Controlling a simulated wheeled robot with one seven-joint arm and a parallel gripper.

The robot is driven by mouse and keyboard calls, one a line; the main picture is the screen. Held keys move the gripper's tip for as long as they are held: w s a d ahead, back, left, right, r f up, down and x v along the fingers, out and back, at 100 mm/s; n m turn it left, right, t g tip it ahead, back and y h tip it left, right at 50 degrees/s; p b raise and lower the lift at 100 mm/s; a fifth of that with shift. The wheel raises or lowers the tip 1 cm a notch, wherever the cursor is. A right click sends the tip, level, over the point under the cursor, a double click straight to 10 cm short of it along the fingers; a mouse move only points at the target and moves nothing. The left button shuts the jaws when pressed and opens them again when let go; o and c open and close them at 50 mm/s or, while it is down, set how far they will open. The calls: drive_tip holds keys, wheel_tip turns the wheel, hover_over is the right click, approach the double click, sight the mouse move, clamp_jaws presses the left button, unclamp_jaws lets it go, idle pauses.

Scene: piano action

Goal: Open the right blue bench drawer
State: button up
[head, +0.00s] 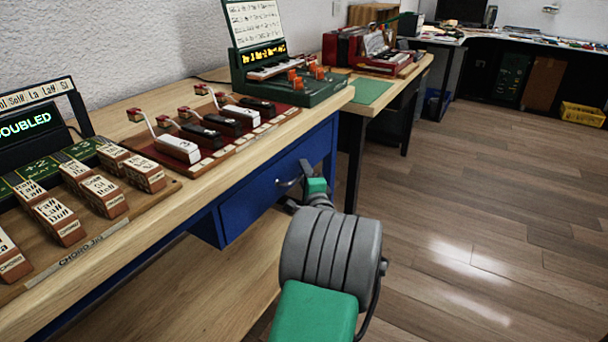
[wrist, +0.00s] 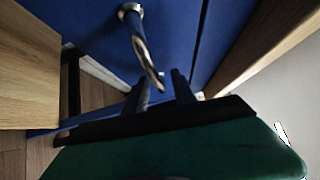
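The blue bench drawer (head: 252,200) hangs under the wooden bench top. Its front looks closed or nearly so; I cannot tell about a small gap. Its curved metal handle (head: 289,182) sticks out from the front. In the wrist view the handle (wrist: 139,38) runs down from the blue drawer front (wrist: 95,25) toward my fingers. My gripper (wrist: 163,88) is open, with two dark fingers apart and the handle's near end between or just in front of them. In the head view my gripper (head: 296,200) is at the handle, partly hidden by my wrist.
The bench top (head: 335,98) carries chord blocks, a row of key levers (head: 215,130) and a green console (head: 290,85). A second table (head: 408,80) with a red device stands behind. A lower wooden shelf (head: 180,285) lies below the drawer. The floor at right is clear.

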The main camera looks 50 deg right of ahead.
clamp_jaws()
idle(1.4)
